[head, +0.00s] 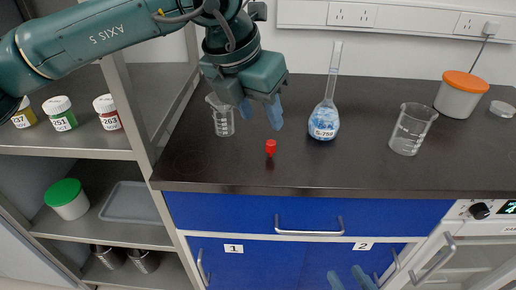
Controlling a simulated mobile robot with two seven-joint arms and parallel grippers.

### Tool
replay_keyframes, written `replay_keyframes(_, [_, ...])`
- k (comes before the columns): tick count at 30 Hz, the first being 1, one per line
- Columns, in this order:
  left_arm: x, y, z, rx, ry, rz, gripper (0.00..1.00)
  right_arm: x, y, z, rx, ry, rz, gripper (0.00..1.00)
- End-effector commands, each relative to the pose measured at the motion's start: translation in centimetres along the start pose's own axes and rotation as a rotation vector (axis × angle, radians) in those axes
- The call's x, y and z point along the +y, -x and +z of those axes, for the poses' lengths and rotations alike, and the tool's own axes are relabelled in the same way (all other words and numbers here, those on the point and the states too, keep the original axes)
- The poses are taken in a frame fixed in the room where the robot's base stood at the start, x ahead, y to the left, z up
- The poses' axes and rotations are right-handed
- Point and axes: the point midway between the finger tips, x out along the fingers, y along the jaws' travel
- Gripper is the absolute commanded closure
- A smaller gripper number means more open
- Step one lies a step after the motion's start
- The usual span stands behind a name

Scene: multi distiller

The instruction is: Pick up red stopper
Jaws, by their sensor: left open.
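The red stopper (270,147) stands on the black worktop (220,172) near its front. My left gripper (261,113) is open and empty, with its blue fingers pointing down. In the picture it is just above the stopper and apart from it. My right gripper (349,279) shows only as two blue fingertips at the bottom edge, in front of the drawers. They are apart with nothing seen between them; the rest is out of the picture.
A beaker (223,122) stands left of the stopper, partly behind my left gripper. A flask with blue contents (324,122) stands to the right. Further right are another beaker (411,130) and an orange-lidded jar (459,95). Shelves with bottles (60,115) are at left.

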Motion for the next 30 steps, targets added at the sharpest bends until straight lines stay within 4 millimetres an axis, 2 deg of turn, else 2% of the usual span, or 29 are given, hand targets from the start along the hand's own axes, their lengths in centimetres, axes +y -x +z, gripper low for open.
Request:
replay_keyframes(2, [0.9, 0.3, 0.2, -0.013, 0.008, 0.051, 0.56, 0.0, 0.0, 0.1, 0.004, -0.001, 0.000, 0.64])
replay_keyframes(5, [1.3, -0.4, 0.3, -0.013, 0.012, 0.068, 0.56, 0.0, 0.0, 0.1, 0.005, 0.000, -0.001, 0.64])
replay_keyframes(15, [1.5, -6.4, 0.4, -0.012, 0.009, 0.063, 0.56, -0.1, -0.1, 0.2, 0.002, 0.004, -0.003, 0.64])
replay_keyframes(23, [1.5, -8.3, 0.8, -0.012, 0.009, 0.062, 0.56, -0.1, -0.1, 0.1, 0.002, 0.004, -0.003, 0.64])
replay_keyframes(30, [1.6, -11.8, 1.5, -0.013, 0.009, 0.061, 0.56, 0.0, 0.0, -0.2, 0.009, 0.001, -0.001, 0.64])
